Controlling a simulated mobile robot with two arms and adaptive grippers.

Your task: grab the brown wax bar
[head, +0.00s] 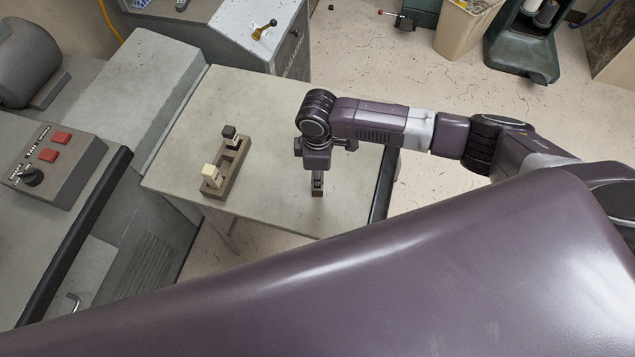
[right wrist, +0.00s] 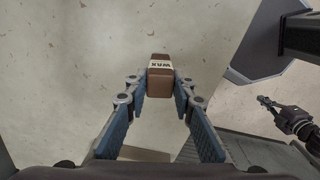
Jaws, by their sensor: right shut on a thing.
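The brown wax bar (right wrist: 159,82), with a pale label reading WAX, is between the fingertips of my right gripper (right wrist: 160,97) in the right wrist view. The fingers are shut on its sides. In the head view my right gripper (head: 317,182) points down over the right part of the grey table (head: 270,105). Only a small brown piece of the bar (head: 317,193) shows below the fingers there. I cannot tell whether the bar touches the tabletop.
A brown slotted holder (head: 236,163) with a dark bar (head: 229,131) and a cream bar (head: 211,174) stands left of my right gripper on the table. A control box with red buttons (head: 60,137) is at the far left. Tabletop between holder and gripper is clear.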

